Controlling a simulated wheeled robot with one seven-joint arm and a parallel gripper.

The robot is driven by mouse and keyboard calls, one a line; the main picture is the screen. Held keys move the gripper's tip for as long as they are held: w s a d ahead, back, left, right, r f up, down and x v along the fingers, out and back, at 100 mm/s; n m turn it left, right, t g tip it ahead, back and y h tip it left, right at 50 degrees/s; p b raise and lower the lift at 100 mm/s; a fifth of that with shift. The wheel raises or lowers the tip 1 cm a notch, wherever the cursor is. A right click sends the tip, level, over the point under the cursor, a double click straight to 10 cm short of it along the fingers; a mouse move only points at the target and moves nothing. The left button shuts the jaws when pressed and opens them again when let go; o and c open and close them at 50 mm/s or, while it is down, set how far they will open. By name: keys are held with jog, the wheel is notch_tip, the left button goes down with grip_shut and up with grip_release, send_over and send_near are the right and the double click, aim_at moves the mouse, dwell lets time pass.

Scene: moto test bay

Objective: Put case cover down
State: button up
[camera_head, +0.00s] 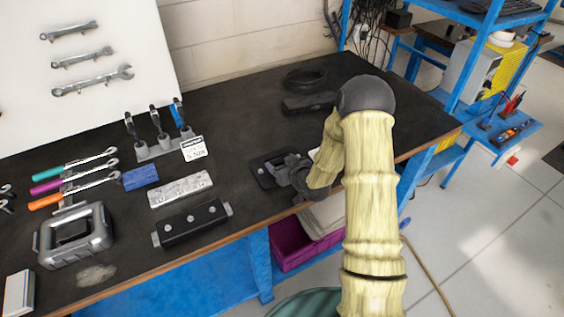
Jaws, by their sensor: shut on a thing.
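My gripper (287,172) is over the front part of the black bench top, right of centre. It is shut on a dark, flat, squarish piece that looks like the case cover (262,174). The cover's left part sticks out to the left of the jaws. Its right side and the grip itself are hidden by my gripper and wrist. I cannot tell whether the cover touches the bench or hangs just above it.
A black block with knobs (193,226), a silver plate (180,189) and a blue block (141,178) lie left. A grey housing (74,236) stands farther left. A dark block (308,103) and a black ring (305,78) lie behind. The bench's front edge is close.

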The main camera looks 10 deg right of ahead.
jog(key=shift+s+f+b, duration=0.35)
jog(key=shift+f+b, duration=0.3)
jog(key=shift+b, duration=0.1)
jog(key=o, duration=1.3)
jog(key=shift+s+f, duration=0.1)
jog(key=shift+f, duration=0.1)
jog(key=shift+r, duration=0.15)
jog(key=shift+r+p, duration=0.45)
jog(key=shift+p, duration=0.3)
jog(key=shift+s+d+b, duration=0.1)
jog(key=shift+d+b, duration=0.15)
jog(key=shift+b, duration=0.05)
jog(key=v, duration=0.3)
jog(key=b+v, duration=0.1)
jog(key=v, duration=0.3)
jog(key=r+b+v, duration=0.1)
jog(key=v, duration=0.3)
jog(key=shift+a, duration=0.1)
